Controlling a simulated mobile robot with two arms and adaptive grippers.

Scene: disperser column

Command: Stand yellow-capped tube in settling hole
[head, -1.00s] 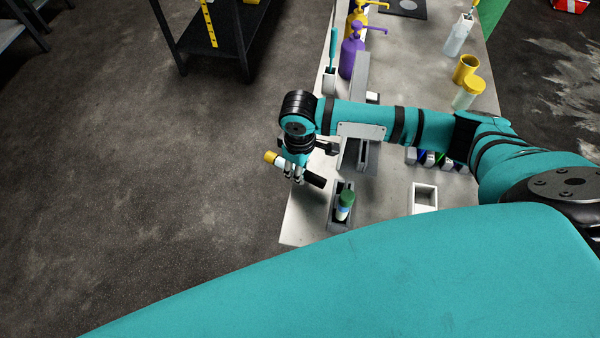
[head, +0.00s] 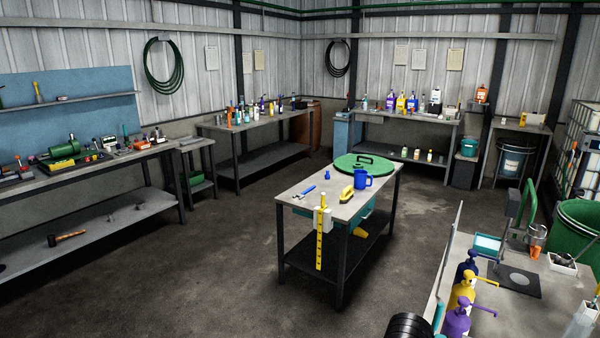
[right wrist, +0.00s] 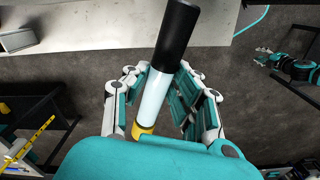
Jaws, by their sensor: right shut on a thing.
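The yellow-capped tube shows in the right wrist view (right wrist: 153,98), with a pale body, a long black end at the top and the yellow cap (right wrist: 141,130) low near the palm. My right gripper (right wrist: 160,76) is shut around its pale body. The tube leans slightly and its black end overlaps the bench edge in the picture. In the head view only a black joint of my right arm shows at the bottom edge; the gripper and tube are out of frame. The settling hole is not visible. What looks like my left gripper (right wrist: 266,53) is far right in the wrist view, too small to read.
The near bench (head: 560,290) holds purple and yellow pump bottles (head: 462,291) beside my right arm. A grey hollow block (right wrist: 17,38) sits on the pale bench top (right wrist: 90,25) in the wrist view. A central table (head: 325,200) stands beyond open floor.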

